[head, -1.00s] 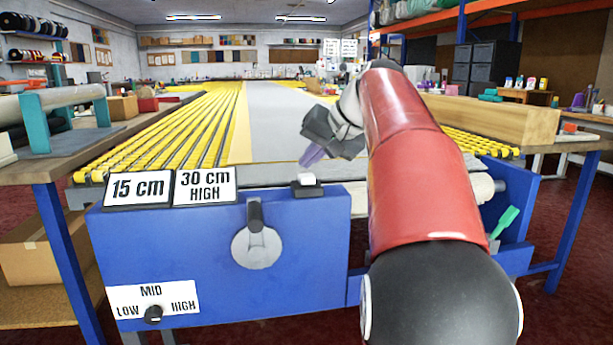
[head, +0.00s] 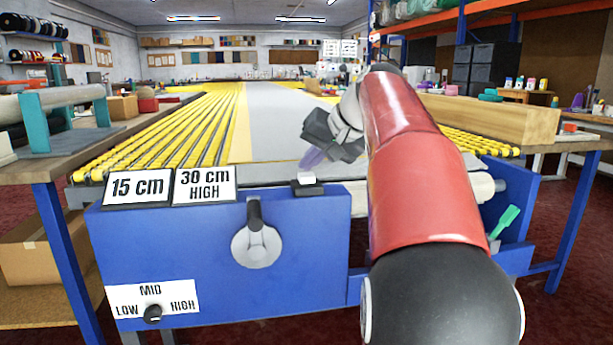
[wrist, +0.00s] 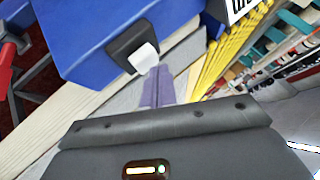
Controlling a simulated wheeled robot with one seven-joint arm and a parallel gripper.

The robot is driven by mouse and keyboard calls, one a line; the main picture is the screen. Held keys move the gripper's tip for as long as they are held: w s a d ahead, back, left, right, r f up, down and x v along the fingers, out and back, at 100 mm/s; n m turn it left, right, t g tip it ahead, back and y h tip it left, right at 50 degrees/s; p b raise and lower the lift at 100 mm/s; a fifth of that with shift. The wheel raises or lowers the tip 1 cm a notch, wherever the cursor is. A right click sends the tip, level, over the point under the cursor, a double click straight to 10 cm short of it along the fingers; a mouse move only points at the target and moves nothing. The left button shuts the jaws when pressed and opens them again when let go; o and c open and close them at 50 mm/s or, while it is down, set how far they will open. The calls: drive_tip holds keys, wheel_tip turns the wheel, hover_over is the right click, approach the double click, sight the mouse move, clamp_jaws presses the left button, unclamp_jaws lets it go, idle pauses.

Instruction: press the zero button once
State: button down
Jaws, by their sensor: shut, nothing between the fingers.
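A white button (head: 307,178) on a black base sits on the top edge of the blue machine housing; no label on it is readable. It also shows in the wrist view (wrist: 144,57), just beyond and beside the fingertips. My gripper (head: 310,162) has purple fingers that are shut with nothing between them. In the head view the fingers point down and left, just above and behind the button. In the wrist view the fingers (wrist: 158,84) lie close together beside the button. Whether the tips touch it I cannot tell, but a small gap seems to show.
The blue housing (head: 190,245) also carries a grey lever (head: 255,235), a small black knob (head: 153,314) marked LOW, MID, HIGH, and signs reading 15 cm (head: 137,187) and 30 cm HIGH (head: 204,186). Yellow rollers (head: 185,125) flank the grey bed. A long wooden beam (head: 490,118) lies at right.

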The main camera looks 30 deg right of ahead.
sight(311, 176)
drive_tip(key=shift+f+b, duration=0.5)
drive_tip(key=shift+f, duration=0.15)
idle(0.7)
drive_tip(key=shift+r, duration=0.1)
drive_tip(key=shift+r+p, duration=1)
drive_tip(key=shift+p, duration=0.15)
wheel_tip(311, 176, up, 5)
drive_tip(key=p, duration=0.5)
idle(0.5)
